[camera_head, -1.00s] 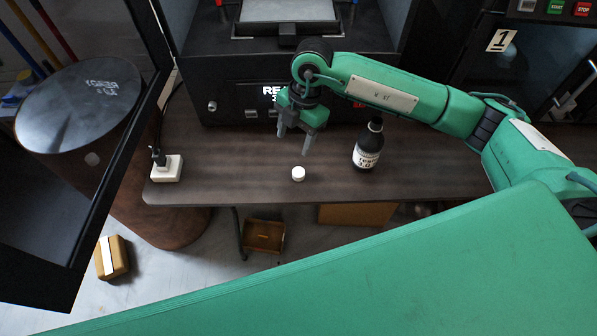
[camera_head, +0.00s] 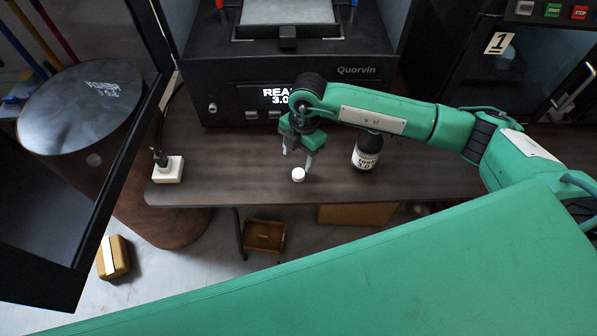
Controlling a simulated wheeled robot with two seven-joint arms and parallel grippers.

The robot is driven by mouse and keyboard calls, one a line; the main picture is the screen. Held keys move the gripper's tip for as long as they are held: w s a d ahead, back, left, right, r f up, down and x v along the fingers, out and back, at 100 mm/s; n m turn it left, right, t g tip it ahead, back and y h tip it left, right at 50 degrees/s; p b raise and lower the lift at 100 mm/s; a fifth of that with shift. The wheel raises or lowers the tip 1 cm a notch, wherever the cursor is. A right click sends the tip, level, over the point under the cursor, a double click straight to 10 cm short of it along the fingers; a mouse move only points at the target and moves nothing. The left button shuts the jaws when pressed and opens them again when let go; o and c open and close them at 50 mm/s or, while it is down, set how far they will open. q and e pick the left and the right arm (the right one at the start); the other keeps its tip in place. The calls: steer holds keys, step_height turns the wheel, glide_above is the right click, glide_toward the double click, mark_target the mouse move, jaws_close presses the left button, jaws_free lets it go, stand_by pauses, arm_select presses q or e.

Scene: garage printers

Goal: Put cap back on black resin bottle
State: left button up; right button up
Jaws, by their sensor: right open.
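The white cap (camera_head: 298,174) lies on the dark table near its front edge. The black resin bottle (camera_head: 367,152) with a white label stands upright to the right of the cap. Its top is hidden behind my right arm. My right gripper (camera_head: 298,163) is open and points down, with its fingertips just above and around the cap. I cannot tell whether the fingers touch the cap. My left gripper is not in view.
A black printer (camera_head: 230,95) stands behind the gripper. A white box with a dark plug (camera_head: 167,170) sits at the table's left end. The table (camera_head: 230,180) is bare between this box and the cap. A second machine stands at the back right.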

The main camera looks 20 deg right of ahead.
mark_target(299, 173)
steer(key=shift+f, duration=0.45)
steer(key=shift+s+f, duration=0.1)
steer(key=shift+f, duration=0.15)
steer(key=f, duration=0.2)
steer(key=f+p, duration=0.1)
steer(key=shift+s+f, duration=0.2)
steer(key=shift+f, duration=0.7)
steer(key=shift+c, duration=0.7)
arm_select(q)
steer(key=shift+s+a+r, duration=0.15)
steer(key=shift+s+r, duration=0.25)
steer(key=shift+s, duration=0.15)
arm_select(e)
steer(key=c, duration=0.9)
